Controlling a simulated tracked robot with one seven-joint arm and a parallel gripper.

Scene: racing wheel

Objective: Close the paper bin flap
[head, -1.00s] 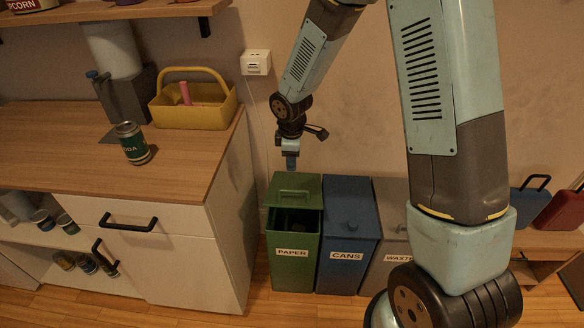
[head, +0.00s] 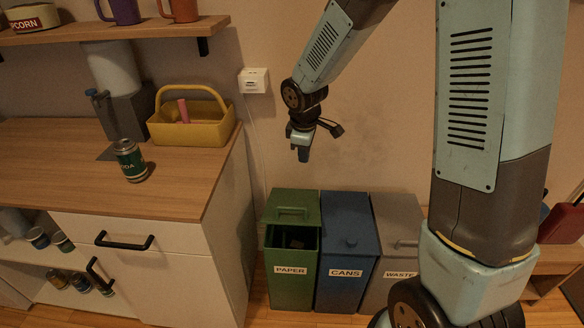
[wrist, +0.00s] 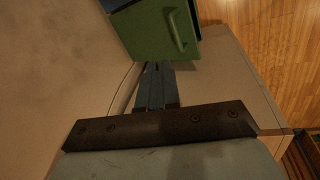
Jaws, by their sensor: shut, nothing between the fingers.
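The green paper bin (head: 290,282) stands on the floor beside the cabinet, with a "PAPER" label on its front. Its flap (head: 293,207) carries a handle and sits at the top rear, and a dark opening shows in front of it. In the wrist view the green flap with its handle (wrist: 176,28) is at the top. My gripper (head: 303,154) is shut and empty, pointing down above the bin and apart from it. Its closed fingers (wrist: 154,84) also show in the wrist view.
The blue cans bin (head: 347,250) and grey waste bin (head: 398,243) stand right of the paper bin. A wooden-topped cabinet (head: 190,245) stands close on its left, holding a yellow basket (head: 190,132) and a soda can (head: 130,160). A white wall box (head: 254,80) is above.

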